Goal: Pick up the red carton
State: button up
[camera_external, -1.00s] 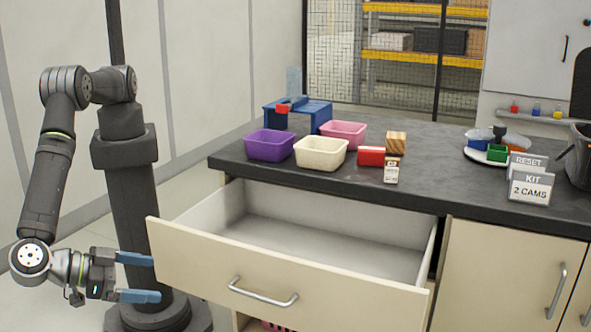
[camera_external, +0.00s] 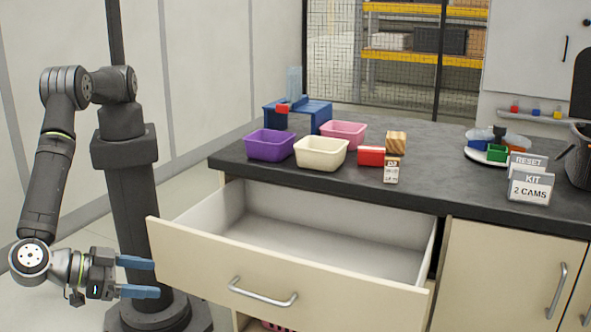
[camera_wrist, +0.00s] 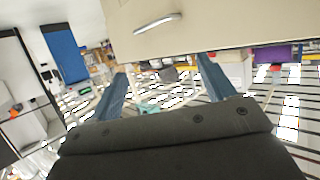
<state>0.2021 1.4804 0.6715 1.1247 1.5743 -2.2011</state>
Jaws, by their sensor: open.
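The red carton (camera_external: 371,156) lies on the dark worktop (camera_external: 440,172), to the right of the cream bin and just left of a small white and brown carton. My gripper (camera_external: 140,277) is low at the left, in front of the cabinet and below the worktop, far from the red carton. Its blue fingers are apart with nothing between them. In the wrist view my gripper (camera_wrist: 160,82) shows both fingers spread below the drawer front. The red carton is not seen in that view.
An open, empty drawer (camera_external: 300,243) juts out below the worktop, beside my gripper. Purple (camera_external: 270,145), cream (camera_external: 321,153) and pink (camera_external: 343,134) bins stand left of the carton. A wooden block (camera_external: 396,143) is behind it. A white plate (camera_external: 484,157) with items and signs (camera_external: 530,188) stand right.

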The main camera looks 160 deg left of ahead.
notch_tip(320, 180, up, 22)
jog(key=s+a+f+g+h, duration=0.2)
jog(key=a+g+h, duration=0.15)
jog(key=a, duration=1.25)
jog(key=r+m+t+h, duration=0.2)
jog(key=m+t+h, duration=0.4)
jog(key=h, duration=0.4)
send_over(367, 148)
jog(key=m+g, duration=0.1)
jog(key=g, duration=0.1)
notch_tip(367, 148, down, 8)
jog(key=shift+w+a+r, duration=0.1)
notch_tip(367, 148, down, 5)
jog(key=shift+f, duration=0.2)
jog(key=c, duration=1.1)
